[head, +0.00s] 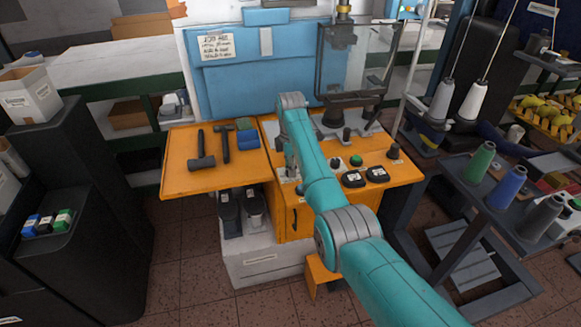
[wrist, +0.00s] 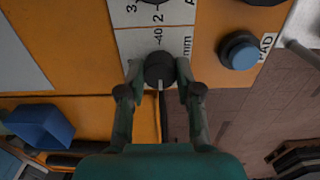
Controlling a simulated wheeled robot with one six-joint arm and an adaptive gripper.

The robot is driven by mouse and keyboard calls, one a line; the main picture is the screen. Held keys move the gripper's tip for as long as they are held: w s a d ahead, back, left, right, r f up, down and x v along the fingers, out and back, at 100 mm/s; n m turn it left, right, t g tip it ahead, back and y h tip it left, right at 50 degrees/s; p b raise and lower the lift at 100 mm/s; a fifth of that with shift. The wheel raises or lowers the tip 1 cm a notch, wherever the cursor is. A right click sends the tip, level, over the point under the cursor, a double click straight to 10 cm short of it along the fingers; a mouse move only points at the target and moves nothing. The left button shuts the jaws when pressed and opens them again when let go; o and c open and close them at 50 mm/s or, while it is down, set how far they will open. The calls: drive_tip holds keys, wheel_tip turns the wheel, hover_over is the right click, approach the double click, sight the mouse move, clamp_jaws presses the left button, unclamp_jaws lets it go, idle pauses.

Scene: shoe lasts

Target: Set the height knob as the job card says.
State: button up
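The job card (head: 216,46) is a white sheet on the blue panel at the back; its lines are too small to read. In the wrist view a black round knob (wrist: 160,70) with a pale pointer line, pointing down the picture, stands by a white label strip (wrist: 148,16). The strip reads "mm", "-40" and further partly cut marks. My gripper (wrist: 160,76) has one fingertip on each side of the knob, very close to it. Whether they touch it is not clear. In the head view my arm hides the knob and the fingertips.
A blue button (wrist: 240,52) marked "PAD" is to the knob's right in the wrist view. The orange bench (head: 180,177) carries hammers (head: 203,162) at left and a green button (head: 356,160) at right. A clear guarded machine (head: 352,65) stands behind. Thread cones (head: 481,162) fill the right rack.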

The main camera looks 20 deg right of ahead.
clamp_jaws()
drive_tip(key=shift+m, duration=0.3)
drive_tip(key=m, duration=0.2)
drive_tip(key=shift+m, duration=0.4)
drive_tip(key=m, duration=0.9)
drive_tip(key=shift+m, duration=2.7)
